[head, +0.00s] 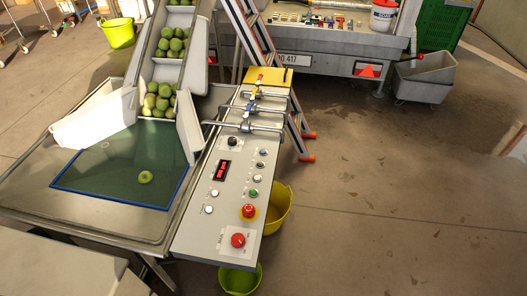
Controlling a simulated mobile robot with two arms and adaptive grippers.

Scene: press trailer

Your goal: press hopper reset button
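A grey sloping control panel (194,242) runs along the right side of the press table. It carries a red digital display (222,170), a green button (253,193), several pale buttons, among them a white button (208,209) at the left, and a black knob (232,142) near the top. A red mushroom button (249,210) sits on a yellow ring, and a larger red knob (238,240) is at the near end. The labels are too small to read, so I cannot tell which is the hopper reset button. Neither gripper shows.
Green apples (173,45) fill the chute; one apple (146,177) lies on the green mat (100,170). Pipes with valves cross the panel's far end. A ladder (262,45), yellow bucket (278,208) and green bucket (240,280) stand nearby. Floor (390,210) on the right is mostly clear.

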